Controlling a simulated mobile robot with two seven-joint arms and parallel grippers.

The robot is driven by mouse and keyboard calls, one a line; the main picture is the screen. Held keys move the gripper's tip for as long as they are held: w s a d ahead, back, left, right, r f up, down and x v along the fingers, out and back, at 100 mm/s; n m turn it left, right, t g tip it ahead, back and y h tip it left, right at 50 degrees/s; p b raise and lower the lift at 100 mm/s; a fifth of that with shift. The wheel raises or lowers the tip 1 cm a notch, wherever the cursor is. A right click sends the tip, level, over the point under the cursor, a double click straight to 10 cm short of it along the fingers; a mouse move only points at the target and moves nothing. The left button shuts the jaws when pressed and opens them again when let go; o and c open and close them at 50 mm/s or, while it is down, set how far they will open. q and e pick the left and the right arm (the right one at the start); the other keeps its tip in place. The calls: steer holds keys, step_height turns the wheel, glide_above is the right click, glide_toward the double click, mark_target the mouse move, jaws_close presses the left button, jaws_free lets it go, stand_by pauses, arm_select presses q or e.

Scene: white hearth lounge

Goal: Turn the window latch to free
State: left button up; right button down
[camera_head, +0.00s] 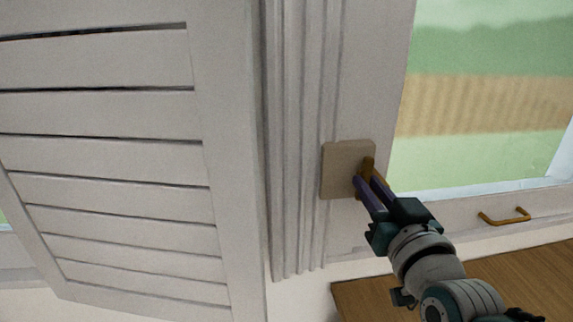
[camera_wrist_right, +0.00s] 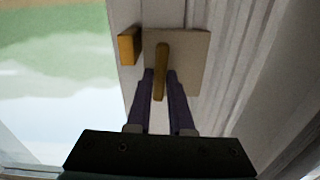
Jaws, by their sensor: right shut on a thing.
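The window latch has a beige backplate (camera_head: 340,168) on the white window frame and a brass handle (camera_head: 368,165). In the right wrist view the brass handle (camera_wrist_right: 161,62) runs down from the middle of the plate (camera_wrist_right: 190,62). My right gripper (camera_head: 366,182) reaches up from the lower right, with its purple fingers on either side of the handle's lower end. The same fingers (camera_wrist_right: 160,78) show in the wrist view, shut on the handle, whose lower end lies between them. A small brass block (camera_wrist_right: 128,46) sits beside the plate. My left gripper is not in view.
A brass pull (camera_head: 504,216) is on the lower rail of the window, right of my right gripper. A white louvred shutter (camera_head: 110,165) fills the left side. A wooden surface (camera_head: 520,275) lies below the window.

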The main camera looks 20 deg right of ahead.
steer(key=shift+n, duration=0.7)
steer(key=c, duration=0.8)
jaws_free()
steer(key=shift+s, duration=0.1)
steer(key=v, duration=0.9)
steer(key=shift+s+a+p, duration=0.15)
steer(key=shift+s+p, duration=0.2)
steer(key=shift+p, duration=0.1)
